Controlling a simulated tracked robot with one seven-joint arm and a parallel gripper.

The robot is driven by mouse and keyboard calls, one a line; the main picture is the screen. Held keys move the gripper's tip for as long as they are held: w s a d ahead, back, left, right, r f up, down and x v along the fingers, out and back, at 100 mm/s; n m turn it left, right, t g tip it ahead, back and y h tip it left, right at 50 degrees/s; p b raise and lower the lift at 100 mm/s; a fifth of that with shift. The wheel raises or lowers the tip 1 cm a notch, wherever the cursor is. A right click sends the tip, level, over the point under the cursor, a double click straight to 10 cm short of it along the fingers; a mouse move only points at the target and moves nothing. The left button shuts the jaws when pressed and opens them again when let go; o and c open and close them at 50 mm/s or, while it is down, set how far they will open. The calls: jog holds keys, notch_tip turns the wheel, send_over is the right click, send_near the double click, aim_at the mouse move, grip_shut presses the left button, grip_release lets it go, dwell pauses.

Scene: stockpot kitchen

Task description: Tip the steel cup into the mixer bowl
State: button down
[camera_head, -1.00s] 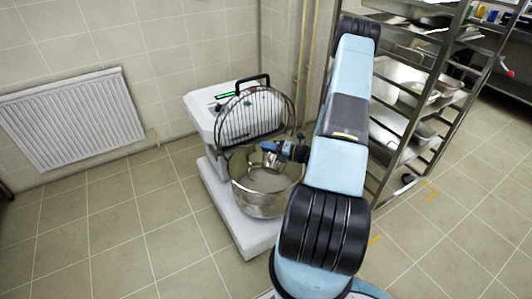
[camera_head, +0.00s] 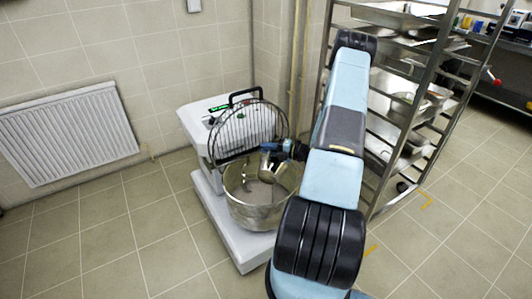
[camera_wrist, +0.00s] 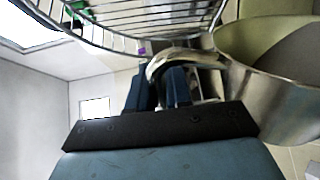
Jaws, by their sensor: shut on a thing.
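The steel cup (camera_head: 266,172) is held over the mixer bowl (camera_head: 247,212), within its rim as seen in the head view. My gripper (camera_head: 274,148) is shut on the cup's handle. In the wrist view the dark blue fingers of my gripper (camera_wrist: 172,88) close around the curved handle, and the cup's body (camera_wrist: 270,100) fills the right side, tilted. Part of the cup's inside shows, but I cannot tell what is in it. The wide steel bowl sits on the white mixer (camera_head: 205,125). Its far right part is hidden behind my arm.
The mixer's wire guard (camera_head: 245,130) stands raised behind the bowl, close to my gripper. A steel rack (camera_head: 420,100) with trays stands to the right of my arm. A radiator (camera_head: 65,135) is on the left wall. The tiled floor at left is clear.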

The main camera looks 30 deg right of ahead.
jog(key=w+d+m, duration=0.5)
jog(key=w+d, duration=0.1)
jog(key=d, duration=0.1)
jog(key=shift+f+g+y, duration=0.3)
dwell(0.5)
dwell(0.4)
jog(key=shift+a, duration=0.1)
dwell(2.1)
